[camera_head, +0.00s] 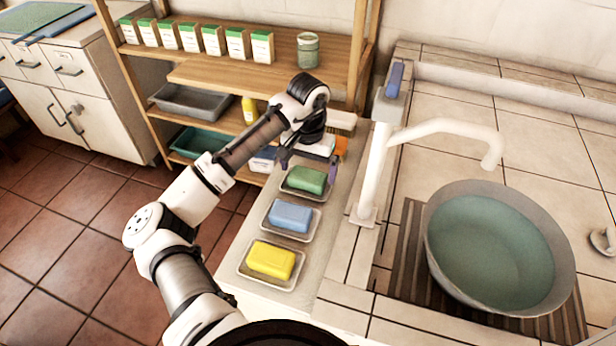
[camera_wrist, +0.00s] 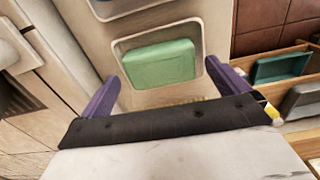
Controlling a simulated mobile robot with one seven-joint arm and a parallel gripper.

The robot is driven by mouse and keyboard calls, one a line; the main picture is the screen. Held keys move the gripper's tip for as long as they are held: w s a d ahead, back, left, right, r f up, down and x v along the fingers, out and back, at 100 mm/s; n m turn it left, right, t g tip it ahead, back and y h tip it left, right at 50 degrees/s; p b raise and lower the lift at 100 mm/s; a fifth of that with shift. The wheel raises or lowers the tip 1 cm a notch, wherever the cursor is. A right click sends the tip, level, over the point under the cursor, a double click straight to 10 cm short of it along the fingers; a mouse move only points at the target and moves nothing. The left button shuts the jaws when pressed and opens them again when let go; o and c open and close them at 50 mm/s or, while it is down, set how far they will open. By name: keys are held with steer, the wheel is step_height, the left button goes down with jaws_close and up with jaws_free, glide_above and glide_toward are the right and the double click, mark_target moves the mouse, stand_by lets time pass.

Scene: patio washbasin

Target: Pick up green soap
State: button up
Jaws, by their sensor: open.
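The green soap (camera_head: 306,180) lies in a small metal dish (camera_head: 284,190) at the far end of a row of three dishes on the ledge. In the wrist view the green soap (camera_wrist: 160,63) sits in its dish between and beyond my fingers. My gripper (camera_head: 309,165) is open and empty, just above and behind the soap. In the wrist view its two purple fingers (camera_wrist: 168,92) are spread to either side of the dish, apart from the soap.
A blue soap (camera_head: 289,217) and a yellow soap (camera_head: 271,260) lie in dishes nearer. A tall white faucet (camera_head: 375,170) stands right of the dishes, beside a water-filled basin (camera_head: 498,250). Wooden shelves (camera_head: 225,75) with boxes and a jar (camera_head: 308,50) stand behind.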

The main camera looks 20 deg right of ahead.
mark_target(308, 176)
steer(key=shift+f, duration=0.85)
steer(key=shift+c, duration=0.4)
steer(key=c, duration=0.9)
steer(key=shift+r, duration=0.1)
steer(key=shift+c, duration=0.2)
step_height(308, 176, up, 20)
steer(key=o, duration=0.5)
steer(key=shift+c, duration=0.2)
steer(key=c, duration=0.5)
